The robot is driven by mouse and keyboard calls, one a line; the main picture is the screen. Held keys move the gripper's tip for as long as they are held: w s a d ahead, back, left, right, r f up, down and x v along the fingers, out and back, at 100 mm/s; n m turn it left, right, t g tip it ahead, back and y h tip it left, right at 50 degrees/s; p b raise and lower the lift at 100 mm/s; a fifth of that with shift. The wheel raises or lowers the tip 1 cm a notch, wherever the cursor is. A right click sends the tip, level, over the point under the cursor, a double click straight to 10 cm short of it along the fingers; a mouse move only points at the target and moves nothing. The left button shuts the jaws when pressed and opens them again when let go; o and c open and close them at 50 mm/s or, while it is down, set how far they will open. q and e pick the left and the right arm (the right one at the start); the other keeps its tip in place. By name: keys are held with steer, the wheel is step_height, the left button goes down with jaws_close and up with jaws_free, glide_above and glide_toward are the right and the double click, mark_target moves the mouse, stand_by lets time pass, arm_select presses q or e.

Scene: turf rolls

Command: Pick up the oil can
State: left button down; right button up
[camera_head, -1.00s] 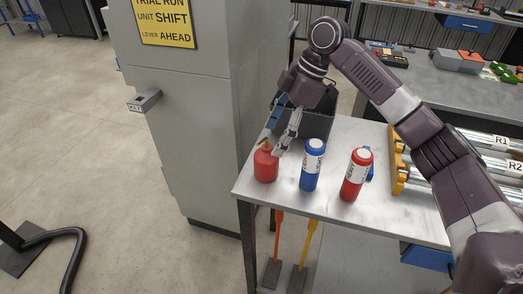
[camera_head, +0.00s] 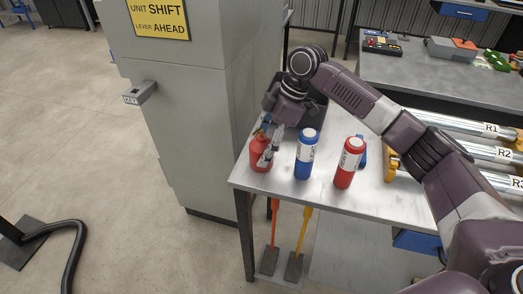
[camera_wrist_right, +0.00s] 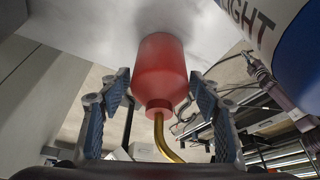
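The oil can (camera_head: 259,158) is a small red can with a thin brass spout. It stands upright near the left end of the light table (camera_head: 222,0). My right gripper (camera_head: 272,146) reaches down to it from behind, with its fingers at the can's upper part. In the right wrist view the oil can (camera_wrist_right: 160,70) sits between the two spread fingers of the right gripper (camera_wrist_right: 159,82), with a narrow gap showing on each side. The spout points toward the palm. My left gripper is out of view.
A blue bottle (camera_head: 306,158) stands close to the right of the can, and a red bottle (camera_head: 348,165) beyond it. A dark bin (camera_head: 315,112) is behind. A grey cabinet (camera_head: 200,100) rises left of the table. Metal rollers (camera_head: 480,150) lie at the right.

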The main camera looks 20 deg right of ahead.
mark_target(262, 138)
steer(key=c, duration=1.2)
steer(key=shift+r, duration=0.1)
steer(key=shift+r, duration=0.1)
step_height(262, 138, up, 20)
steer(key=shift+f+b, duration=0.15)
steer(key=shift+b, duration=0.45)
